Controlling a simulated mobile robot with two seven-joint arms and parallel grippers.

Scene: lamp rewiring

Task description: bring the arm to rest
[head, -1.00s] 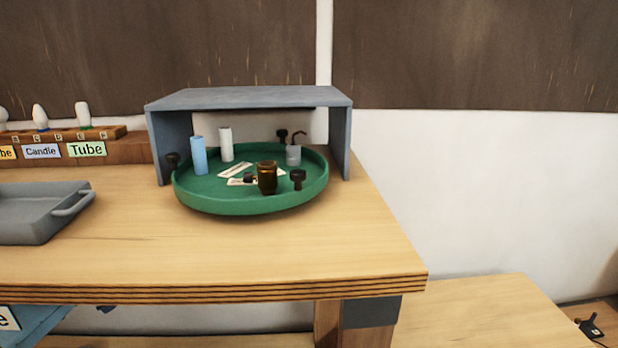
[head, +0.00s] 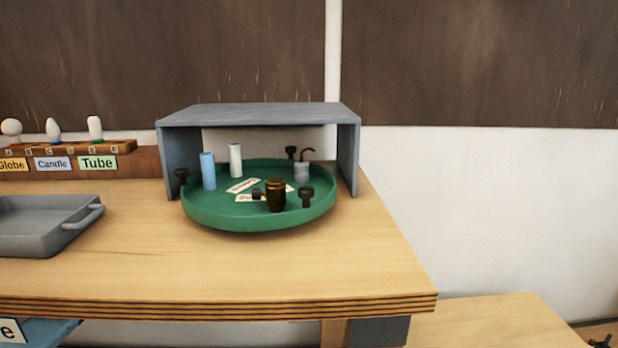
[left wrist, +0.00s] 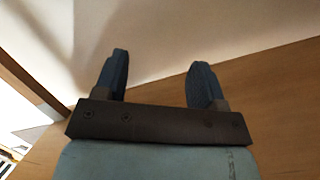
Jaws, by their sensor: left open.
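My left gripper (left wrist: 158,82) shows in the left wrist view with its two blue fingers spread apart. It is open, and nothing is between the fingers. A plain wooden surface and a pale wall lie beyond the fingertips. Neither of my arms is in the head view. My right gripper is in no view.
A wooden bench (head: 250,268) carries a green round tray (head: 240,218) under a grey shelf (head: 262,114). Bottles, cylinders and dark knobs stand in the tray. A grey bin (head: 38,240) and a labelled bulb rack (head: 120,147) are at left. The bench front is clear.

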